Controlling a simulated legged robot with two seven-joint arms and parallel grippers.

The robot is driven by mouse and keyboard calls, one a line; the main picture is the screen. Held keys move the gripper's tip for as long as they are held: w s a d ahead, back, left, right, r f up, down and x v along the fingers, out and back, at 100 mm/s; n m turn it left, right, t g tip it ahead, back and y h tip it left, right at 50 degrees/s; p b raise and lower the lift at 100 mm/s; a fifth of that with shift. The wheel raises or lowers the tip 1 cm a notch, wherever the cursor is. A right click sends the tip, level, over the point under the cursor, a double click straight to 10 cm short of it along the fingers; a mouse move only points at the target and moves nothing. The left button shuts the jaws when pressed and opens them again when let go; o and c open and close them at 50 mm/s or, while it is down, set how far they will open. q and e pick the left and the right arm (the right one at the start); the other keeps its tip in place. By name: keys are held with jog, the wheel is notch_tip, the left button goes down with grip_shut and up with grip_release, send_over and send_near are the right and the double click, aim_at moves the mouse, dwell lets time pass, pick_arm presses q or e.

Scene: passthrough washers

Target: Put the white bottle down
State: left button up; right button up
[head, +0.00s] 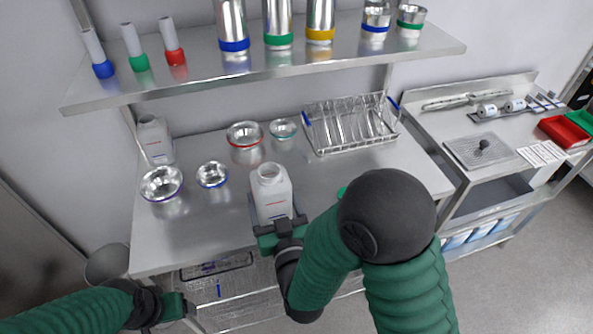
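A white open-topped bottle (271,192) with red print stands upright between the fingers of my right gripper (274,216), near the front of the steel table (330,190). The fingers lie along both sides of the bottle, and the gripper is shut on it. The gripper hides the bottle's base, so I cannot tell whether it touches the table. A second white bottle (155,141) stands at the back left of the table. My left gripper (187,306) is low at the left, below the table's front edge, with nothing visible in it; its opening is unclear.
Metal bowls (162,183) stand behind and left of the held bottle, with a wire rack (350,124) at back right. A shelf (270,68) with colour-banded containers hangs over the table's rear. Clear tabletop lies left of the bottle. A side bench (505,130) stands right.

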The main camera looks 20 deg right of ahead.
jog(key=w+d, duration=0.2)
jog(key=d, duration=0.1)
jog(key=w+d+f, duration=0.1)
jog(key=w+d, duration=0.1)
jog(key=d, duration=0.2)
jog(key=w+d+p, duration=0.1)
jog(key=w+d, duration=0.1)
jog(key=d, duration=0.1)
jog(key=shift+w+d+f, duration=0.15)
jog(key=shift+d, duration=0.15)
notch_tip(320, 180, down, 3)
jog(key=shift+f, duration=0.15)
jog(key=shift+a, duration=0.25)
jog(key=o, duration=1.6)
jog(key=shift+f, duration=0.15)
jog(key=o, duration=0.5)
jog(key=shift+d, duration=0.25)
